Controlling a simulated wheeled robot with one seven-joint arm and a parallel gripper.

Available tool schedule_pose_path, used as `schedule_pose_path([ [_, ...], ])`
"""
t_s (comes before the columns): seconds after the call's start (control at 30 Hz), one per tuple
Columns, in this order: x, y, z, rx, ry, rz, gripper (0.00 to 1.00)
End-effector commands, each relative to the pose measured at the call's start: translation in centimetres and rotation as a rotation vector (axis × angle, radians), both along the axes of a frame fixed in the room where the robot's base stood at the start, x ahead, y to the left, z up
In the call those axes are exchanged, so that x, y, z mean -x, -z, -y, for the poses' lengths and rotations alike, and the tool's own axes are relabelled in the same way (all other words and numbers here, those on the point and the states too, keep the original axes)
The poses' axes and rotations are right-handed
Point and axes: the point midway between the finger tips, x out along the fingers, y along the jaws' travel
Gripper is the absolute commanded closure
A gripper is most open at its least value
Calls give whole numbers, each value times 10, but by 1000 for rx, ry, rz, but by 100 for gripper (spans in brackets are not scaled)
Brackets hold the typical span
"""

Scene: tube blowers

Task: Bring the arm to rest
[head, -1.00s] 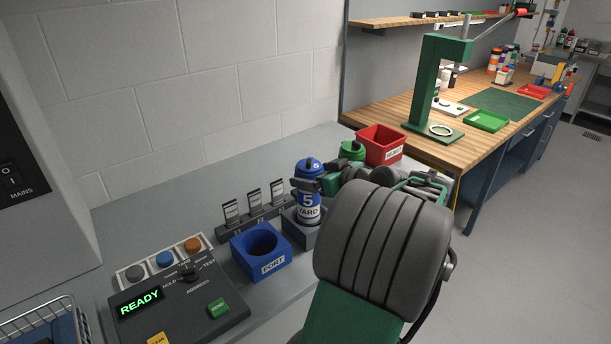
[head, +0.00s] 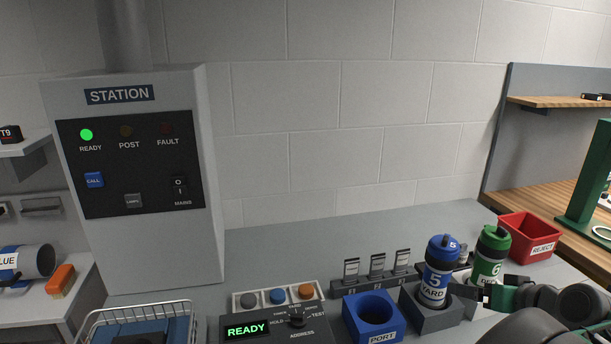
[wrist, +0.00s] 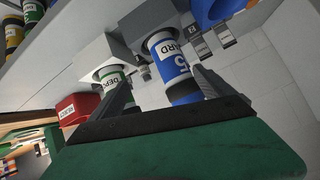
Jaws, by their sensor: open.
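My gripper (head: 488,296) is at the lower right of the head view, close to the right side of a blue carrier (head: 437,272) marked 5 and YARD. The carrier stands upright in a grey holder (head: 428,316). In the wrist view my open gripper (wrist: 165,88) has its two dark fingers spread, with the blue carrier (wrist: 172,68) showing between them. I cannot tell whether a finger touches it. A green carrier (head: 490,256), marked 6, stands behind my gripper; its lower part is partly hidden. My arm runs off the lower right corner.
A blue PORT block (head: 358,306) with an empty round opening stands left of the blue carrier. A STATION cabinet (head: 130,240) shows a lit green lamp. A red REJECT bin (head: 528,236) is at right.

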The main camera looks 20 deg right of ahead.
Motion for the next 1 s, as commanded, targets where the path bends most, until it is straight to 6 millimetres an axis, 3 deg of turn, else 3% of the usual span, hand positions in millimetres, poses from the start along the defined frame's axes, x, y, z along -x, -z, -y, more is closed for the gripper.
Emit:
schedule_pose_path([
  [0.03,15,26,1,-78,65,-67,8],
  [0.1,38,58,1,-178,161,-161,8],
  [0.2,71,94,-5,-296,290,-280,8],
  [0.33,115,126,-24,-422,456,-429,8],
  [0.47,134,143,-67,-495,557,-601,8],
  [0.63,128,144,-119,-458,552,-754,8],
  [0.77,107,137,-157,-358,466,-816,8],
  [0.87,78,126,-192,-242,336,-821,8],
  [1.0,29,102,-261,-76,58,-768,8],
])
